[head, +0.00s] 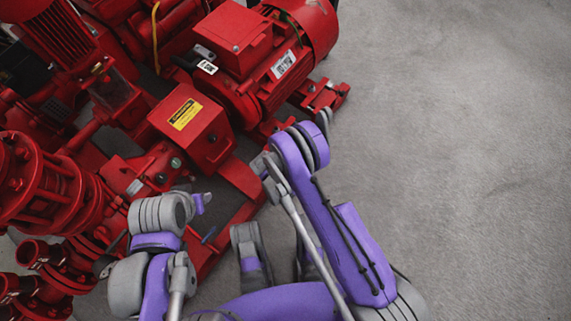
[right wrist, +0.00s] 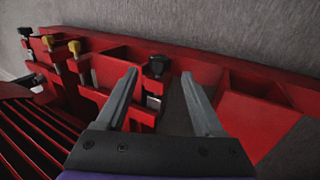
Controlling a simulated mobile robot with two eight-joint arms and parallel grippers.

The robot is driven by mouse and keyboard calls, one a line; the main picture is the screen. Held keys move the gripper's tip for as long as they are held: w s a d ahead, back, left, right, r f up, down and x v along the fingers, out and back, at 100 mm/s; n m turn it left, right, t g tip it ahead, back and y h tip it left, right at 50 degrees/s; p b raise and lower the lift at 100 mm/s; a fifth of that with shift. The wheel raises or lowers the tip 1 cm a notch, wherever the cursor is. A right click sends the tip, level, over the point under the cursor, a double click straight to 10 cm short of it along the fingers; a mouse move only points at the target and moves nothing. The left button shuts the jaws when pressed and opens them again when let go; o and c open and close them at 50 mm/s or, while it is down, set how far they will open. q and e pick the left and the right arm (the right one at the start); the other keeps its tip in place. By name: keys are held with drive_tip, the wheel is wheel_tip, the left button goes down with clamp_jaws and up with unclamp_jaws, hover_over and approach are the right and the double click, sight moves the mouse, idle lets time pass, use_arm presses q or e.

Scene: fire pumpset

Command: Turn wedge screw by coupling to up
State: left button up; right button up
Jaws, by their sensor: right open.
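In the right wrist view several small upright screws stand on a red frame (right wrist: 205,67). One with a black head (right wrist: 155,66) and silvery shank appears between the fingertips of my right gripper (right wrist: 158,76). That gripper is open, its two grey fingers apart, and no contact with the screw shows. Two yellow-headed screws (right wrist: 47,43) (right wrist: 75,49) and another dark-headed one (right wrist: 25,32) stand to the left. I cannot tell which is the wedge screw, and the coupling cannot be made out. In the head view my right arm hides its own gripper, and my left gripper cannot be made out.
The red pumpset fills the left of the head view, with a motor (head: 270,60) and a box with a yellow label (head: 190,128). Red fins (right wrist: 35,140) lie close at lower left in the right wrist view. The grey floor (head: 460,120) to the right is clear.

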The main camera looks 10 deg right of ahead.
drive_tip(key=b+x, duration=0.1)
drive_tip(key=x, duration=0.4)
clamp_jaws()
idle(0.3)
